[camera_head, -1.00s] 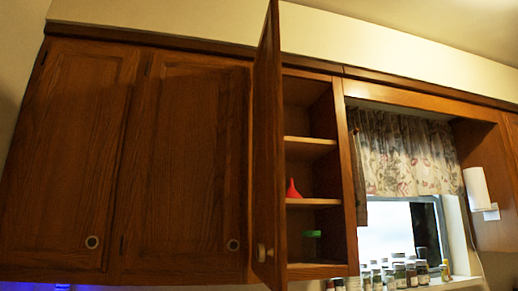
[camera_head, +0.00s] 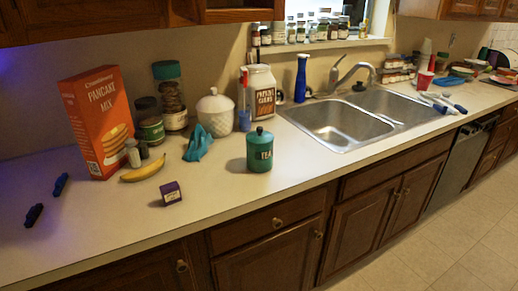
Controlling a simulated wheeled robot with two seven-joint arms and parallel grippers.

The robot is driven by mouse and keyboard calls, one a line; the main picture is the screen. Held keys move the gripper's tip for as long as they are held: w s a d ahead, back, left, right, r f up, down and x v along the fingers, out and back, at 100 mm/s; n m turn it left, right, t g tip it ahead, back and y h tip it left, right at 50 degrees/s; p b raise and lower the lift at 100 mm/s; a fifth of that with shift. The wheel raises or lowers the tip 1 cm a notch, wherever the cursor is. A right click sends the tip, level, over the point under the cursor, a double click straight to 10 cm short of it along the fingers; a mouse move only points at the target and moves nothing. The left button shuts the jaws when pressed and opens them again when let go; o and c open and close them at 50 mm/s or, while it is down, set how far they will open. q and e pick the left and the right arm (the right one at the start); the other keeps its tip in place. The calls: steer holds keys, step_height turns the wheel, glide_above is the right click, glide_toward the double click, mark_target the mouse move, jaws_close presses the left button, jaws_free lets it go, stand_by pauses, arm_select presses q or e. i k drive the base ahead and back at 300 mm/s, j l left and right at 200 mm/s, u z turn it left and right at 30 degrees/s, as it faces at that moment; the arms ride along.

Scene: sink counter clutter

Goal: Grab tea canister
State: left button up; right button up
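The tea canister (camera_head: 260,152) is teal with a dark label reading "TEA" and a lid with a knob. It stands upright on the counter (camera_head: 240,195), near the front edge, left of the sink. Nothing touches it that I can see. Neither of my grippers is in the head view.
Behind the canister stand a white lidded jar (camera_head: 215,112) and a large labelled jar (camera_head: 260,92). A teal cloth-like item (camera_head: 198,145), a banana (camera_head: 143,168) and a small purple box (camera_head: 171,193) lie to its left. The sink (camera_head: 335,118) is to its right. The counter in front is clear.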

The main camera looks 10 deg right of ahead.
mark_target(259, 159)
steer(key=l+u, duration=0.25)
steer(key=u, duration=0.2)
steer(key=l+u, duration=0.25)
steer(key=u, duration=0.15)
steer(key=l+u, duration=0.15)
steer(key=l, duration=0.35)
steer(key=k+l+u, duration=0.15)
steer(key=l, duration=0.35)
steer(key=l+u, duration=0.1)
steer(key=l, duration=0.65)
steer(key=k+l, duration=0.15)
steer(key=l, duration=0.1)
